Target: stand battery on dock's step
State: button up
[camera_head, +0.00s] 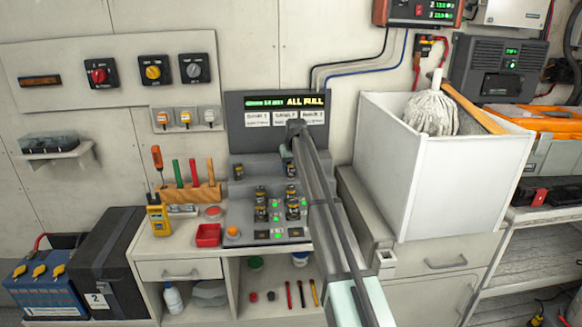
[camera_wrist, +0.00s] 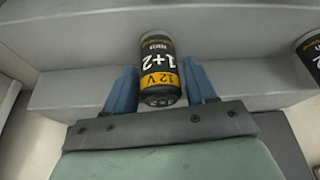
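The dock (camera_head: 243,217) is a grey stepped block on the bench, with a raised step (camera_head: 263,171) at the back below the display panel. In the wrist view, a black battery with a yellow band marked "12 V" and "1+2" (camera_wrist: 160,62) is between my gripper's blue fingers (camera_wrist: 161,90), at the grey step (camera_wrist: 80,92). In the head view my gripper (camera_head: 287,154) is over the step's right part. A second battery (camera_head: 239,171) stands on the step's left part.
More batteries (camera_head: 262,205) stand in the dock's front, beside green lights. Left of it are a red tray (camera_head: 208,235), a tool rack (camera_head: 190,192) and a yellow meter (camera_head: 158,217). A white bin (camera_head: 385,165) with a mop stands close on the right. The display (camera_head: 260,122) reads "ALL FULL".

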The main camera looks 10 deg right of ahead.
jog(key=o, duration=0.3)
jog(key=v, duration=1.3)
jog(key=shift+s+r, duration=0.15)
jog(key=shift+r, duration=0.2)
